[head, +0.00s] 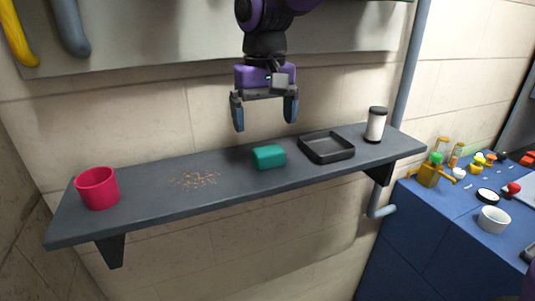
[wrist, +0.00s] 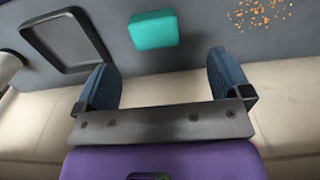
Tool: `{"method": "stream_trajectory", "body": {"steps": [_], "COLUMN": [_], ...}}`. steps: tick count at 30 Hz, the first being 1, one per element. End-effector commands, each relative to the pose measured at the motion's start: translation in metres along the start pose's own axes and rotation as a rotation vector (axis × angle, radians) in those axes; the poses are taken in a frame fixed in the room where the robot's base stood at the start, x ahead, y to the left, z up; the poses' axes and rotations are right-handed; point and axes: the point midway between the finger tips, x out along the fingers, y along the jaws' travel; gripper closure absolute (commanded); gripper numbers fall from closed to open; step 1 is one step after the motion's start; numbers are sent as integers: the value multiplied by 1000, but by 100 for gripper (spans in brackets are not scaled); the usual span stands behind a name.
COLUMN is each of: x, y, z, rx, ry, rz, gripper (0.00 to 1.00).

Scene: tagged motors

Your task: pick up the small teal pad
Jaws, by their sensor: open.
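The small teal pad (head: 269,156) lies on the dark grey shelf (head: 228,185), near its middle. It also shows in the wrist view (wrist: 153,30), ahead of the fingers and roughly between them. My gripper (head: 265,112) hangs above the shelf with its fingers pointing down. In the wrist view my gripper (wrist: 162,85) has its two blue fingers wide apart with nothing between them. The pad is apart from both fingers, and none of it is hidden in the head view.
A black tray (head: 327,159) sits just right of the pad, with a white, dark-capped canister (head: 376,125) beyond it. Scattered crumbs (head: 196,180) and a pink cup (head: 98,188) are to the left. A wall stands behind the shelf. A blue cabinet (head: 425,222) with several small items is at right.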

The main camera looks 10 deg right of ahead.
Motion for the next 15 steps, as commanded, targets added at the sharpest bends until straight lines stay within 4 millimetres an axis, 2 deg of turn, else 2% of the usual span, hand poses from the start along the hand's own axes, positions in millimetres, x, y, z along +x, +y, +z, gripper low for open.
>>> {"method": "stream_trajectory", "body": {"steps": [3,11,15], "x": [17,34,53], "y": [0,2,6], "z": [0,0,-1], "rx": [0,0,0], "ry": [-2,-2,-3], "rz": [1,1,1], "gripper": [4,4,4]}}
